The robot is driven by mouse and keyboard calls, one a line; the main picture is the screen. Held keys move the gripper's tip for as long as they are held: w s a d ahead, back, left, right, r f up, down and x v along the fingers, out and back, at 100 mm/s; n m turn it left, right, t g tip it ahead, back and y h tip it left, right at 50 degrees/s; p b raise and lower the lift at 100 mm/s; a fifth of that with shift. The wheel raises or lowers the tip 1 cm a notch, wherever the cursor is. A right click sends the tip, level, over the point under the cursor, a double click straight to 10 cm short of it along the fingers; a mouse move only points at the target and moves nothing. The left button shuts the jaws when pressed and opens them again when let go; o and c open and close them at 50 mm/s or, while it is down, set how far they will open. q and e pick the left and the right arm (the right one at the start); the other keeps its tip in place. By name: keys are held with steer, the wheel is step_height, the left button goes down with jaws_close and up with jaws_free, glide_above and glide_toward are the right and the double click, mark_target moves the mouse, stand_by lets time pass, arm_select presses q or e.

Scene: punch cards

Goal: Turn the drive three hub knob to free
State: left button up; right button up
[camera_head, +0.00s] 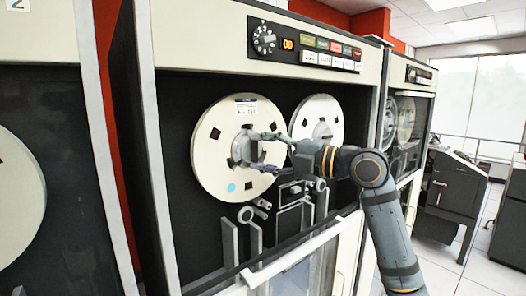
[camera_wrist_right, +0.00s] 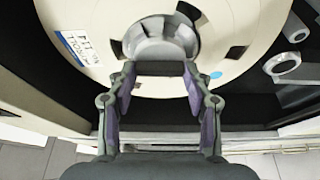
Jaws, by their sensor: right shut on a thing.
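The hub knob (camera_head: 240,148) is a grey round piece at the centre of the left cream reel (camera_head: 212,170) on the middle tape drive. It also shows in the right wrist view (camera_wrist_right: 160,38), with a raised bar across it. My right gripper (camera_head: 264,152) reaches in from the right and is shut on the hub knob, one finger on each side. In the wrist view its fingers (camera_wrist_right: 160,78) stand at the knob's near edge. The reel has a white label and a blue dot. No "free" marking is readable. My left gripper is out of view.
A second reel (camera_head: 316,120) sits close right of the first. Tape guides and rollers (camera_head: 262,208) stick out below. A control panel with a dial (camera_head: 264,40) is above. An open-looking glass door edge (camera_head: 300,254) lies below. The left cabinet bears a 2 plate (camera_head: 17,4).

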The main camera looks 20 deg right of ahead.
stand_by(0.5)
steer(key=o, duration=1.2)
steer(key=shift+c, duration=0.2)
steer(key=v, duration=0.7)
steer(key=shift+d, duration=0.2)
steer(key=shift+s, duration=0.15)
